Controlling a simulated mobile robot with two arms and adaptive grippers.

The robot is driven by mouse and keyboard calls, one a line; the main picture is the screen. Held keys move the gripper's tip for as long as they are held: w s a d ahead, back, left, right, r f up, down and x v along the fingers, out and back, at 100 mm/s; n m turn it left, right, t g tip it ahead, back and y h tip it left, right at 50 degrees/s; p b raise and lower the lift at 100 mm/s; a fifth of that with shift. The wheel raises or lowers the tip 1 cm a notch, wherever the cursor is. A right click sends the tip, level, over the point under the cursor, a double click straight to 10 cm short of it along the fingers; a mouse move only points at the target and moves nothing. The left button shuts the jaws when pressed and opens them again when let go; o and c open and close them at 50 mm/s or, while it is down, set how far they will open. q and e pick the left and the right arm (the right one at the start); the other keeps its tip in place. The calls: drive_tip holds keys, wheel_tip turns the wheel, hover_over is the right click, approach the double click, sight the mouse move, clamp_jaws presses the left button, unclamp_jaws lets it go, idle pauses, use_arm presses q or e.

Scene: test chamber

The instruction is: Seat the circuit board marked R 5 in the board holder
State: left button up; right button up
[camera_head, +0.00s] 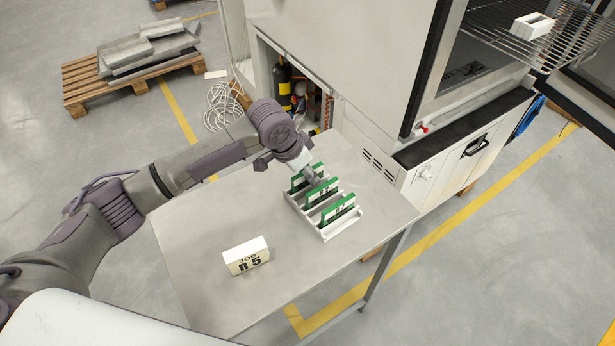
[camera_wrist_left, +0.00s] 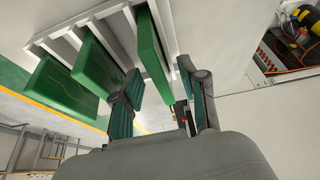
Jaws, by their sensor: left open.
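A white slotted rack (camera_head: 327,236) stands on the table and holds three upright green boards: a far one (camera_head: 297,184), a middle one (camera_head: 324,192) and a near one (camera_head: 341,211). Any marks on them are too small to read. A white block (camera_head: 246,255) with black "R 5" lettering stands apart, nearer me. My left gripper (camera_head: 313,178) is low over the rack's far end. In the left wrist view its open fingers (camera_wrist_left: 160,85) stand on either side of the rightmost board (camera_wrist_left: 150,55); I cannot tell whether they touch it. My right gripper is out of view.
A small white slotted holder (camera_head: 533,26) sits on the wire shelf (camera_head: 500,22) in the open chamber at upper right. The chamber cabinet (camera_head: 345,60) borders the table's far side. The table (camera_head: 215,295) is clear around the block. A pallet (camera_head: 77,88) with metal parts lies behind.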

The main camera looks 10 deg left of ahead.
use_arm(q)
drive_tip(key=shift+w+d+f, duration=0.1)
drive_tip(key=shift+w+f, duration=0.15)
drive_tip(key=shift+f, duration=0.2)
drive_tip(key=shift+s, duration=0.1)
clamp_jaws()
drive_tip(key=shift+r, duration=0.15)
